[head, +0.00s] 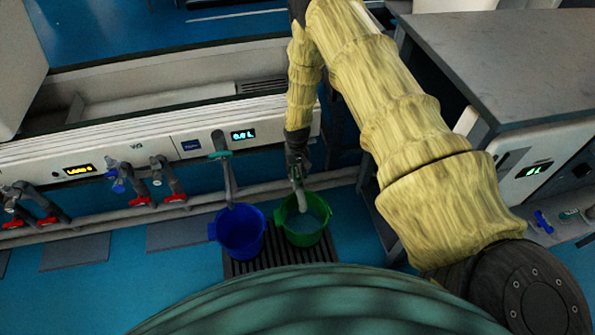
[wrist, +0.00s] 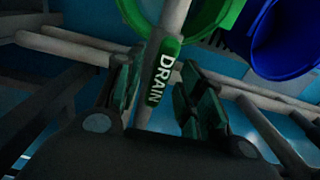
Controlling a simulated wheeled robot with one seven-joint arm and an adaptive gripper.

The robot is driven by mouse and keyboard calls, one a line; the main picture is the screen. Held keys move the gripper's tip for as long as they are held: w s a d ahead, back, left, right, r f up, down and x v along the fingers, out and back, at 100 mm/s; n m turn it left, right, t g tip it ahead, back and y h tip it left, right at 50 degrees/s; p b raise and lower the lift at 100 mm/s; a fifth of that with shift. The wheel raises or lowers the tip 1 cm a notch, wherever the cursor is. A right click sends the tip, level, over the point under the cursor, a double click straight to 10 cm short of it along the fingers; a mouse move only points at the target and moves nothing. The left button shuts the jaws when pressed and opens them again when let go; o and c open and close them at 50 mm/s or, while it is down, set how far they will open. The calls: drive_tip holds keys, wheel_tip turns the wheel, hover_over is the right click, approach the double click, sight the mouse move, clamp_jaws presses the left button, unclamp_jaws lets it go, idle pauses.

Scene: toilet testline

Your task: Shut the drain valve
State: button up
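The drain valve shows in the wrist view as a green handle (wrist: 165,70) lettered "DRAIN" on a grey pipe. My gripper (wrist: 162,88) is open, with one dark green-padded finger on each side of the handle. Gaps show between the fingers and the handle, so I see no grip on it. In the head view my gripper (head: 297,165) points down at the front of the white panel, and it hides the handle there. The pale drain spout (head: 301,198) reaches below it into a green bucket (head: 305,232), which holds some liquid.
A blue bucket (head: 240,230) stands left of the green one, under a spout with a teal handle (head: 219,155). Red-handled valves (head: 139,200) line the panel (head: 120,150) further left. A grey-topped cabinet (head: 510,60) stands to the right. The panel's display (head: 243,135) reads 0.0 L.

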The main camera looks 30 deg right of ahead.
drive_tip(key=shift+d, duration=0.1)
clamp_jaws()
drive_tip(key=m+p, duration=0.1)
drive_tip(key=m, duration=0.3)
drive_tip(key=shift+m, duration=0.4)
drive_tip(key=m, duration=0.4)
drive_tip(key=shift+m, duration=0.3)
drive_tip(key=m, duration=0.4)
drive_tip(key=shift+p, duration=0.35)
drive_tip(key=shift+m, duration=2.2)
drive_tip(key=shift+o, duration=0.8)
unclamp_jaws()
